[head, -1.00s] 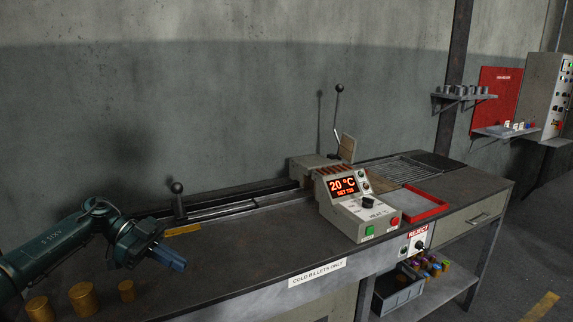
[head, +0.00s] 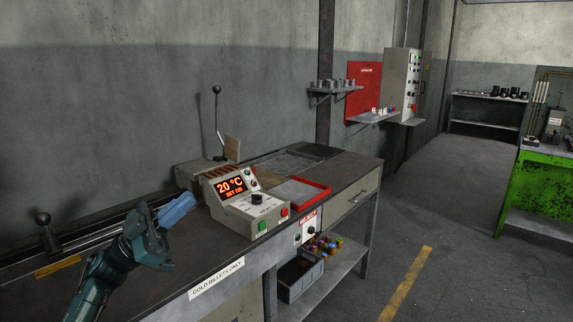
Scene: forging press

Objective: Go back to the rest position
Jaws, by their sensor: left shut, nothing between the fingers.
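My left gripper (head: 176,209) is over the workbench (head: 215,262), to the left of the control box (head: 246,203). Its blue fingers are together, point up and to the right, and hold nothing. The control box has an orange display reading 20 °C, a dark knob, and green and red buttons. My right gripper is not in the picture.
A lever with a black ball (head: 217,90) stands behind the control box. A red-rimmed tray (head: 302,192) lies to its right. A grey bin (head: 301,274) sits on the lower shelf. A green bench (head: 545,190) stands far right. Open floor lies between.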

